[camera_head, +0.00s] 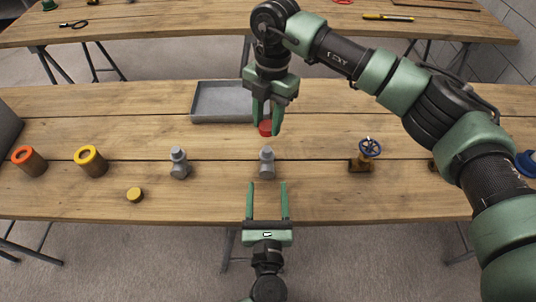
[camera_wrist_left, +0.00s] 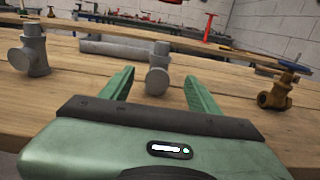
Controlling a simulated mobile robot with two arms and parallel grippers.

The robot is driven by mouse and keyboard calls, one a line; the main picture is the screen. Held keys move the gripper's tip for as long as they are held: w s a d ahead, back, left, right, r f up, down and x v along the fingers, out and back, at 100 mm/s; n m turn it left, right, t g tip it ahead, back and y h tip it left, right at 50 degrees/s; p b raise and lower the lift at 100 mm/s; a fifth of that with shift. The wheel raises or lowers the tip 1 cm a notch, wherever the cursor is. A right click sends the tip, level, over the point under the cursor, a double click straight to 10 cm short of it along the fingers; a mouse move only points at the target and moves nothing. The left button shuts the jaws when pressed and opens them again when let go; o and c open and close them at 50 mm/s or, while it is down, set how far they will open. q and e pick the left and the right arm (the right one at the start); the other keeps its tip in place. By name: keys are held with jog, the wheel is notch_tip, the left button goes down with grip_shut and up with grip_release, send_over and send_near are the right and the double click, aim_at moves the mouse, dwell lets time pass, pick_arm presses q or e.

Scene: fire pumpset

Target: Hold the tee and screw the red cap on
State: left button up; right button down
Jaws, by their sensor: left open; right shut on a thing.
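A grey tee (camera_head: 267,163) stands upright on the near table, in the middle of the head view. In the left wrist view the tee (camera_wrist_left: 158,72) shows beyond and between the fingertips. My left gripper (camera_head: 267,184) is open and empty, its fingers pointing at the tee from the near side, apart from it. My right gripper (camera_head: 267,118) points down and is shut on the red cap (camera_head: 265,128). The cap is held above and behind the tee, apart from it. The left gripper's fingers (camera_wrist_left: 160,85) also show in the left wrist view.
A second grey tee (camera_head: 179,163) stands to the left. A grey tray (camera_head: 230,102) lies behind. A yellow cap (camera_head: 135,194), orange-ringed (camera_head: 29,160) and yellow-ringed (camera_head: 91,161) cylinders are at left. A brass valve (camera_head: 365,155) with blue handwheel stands right.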

aim_at(267, 163)
pick_arm(q)
jog(key=shift+s+r, duration=0.1)
jog(key=shift+s, duration=0.2)
jog(key=w, duration=1.2)
jog(key=shift+c, duration=0.3)
grip_shut()
dwell(1.0)
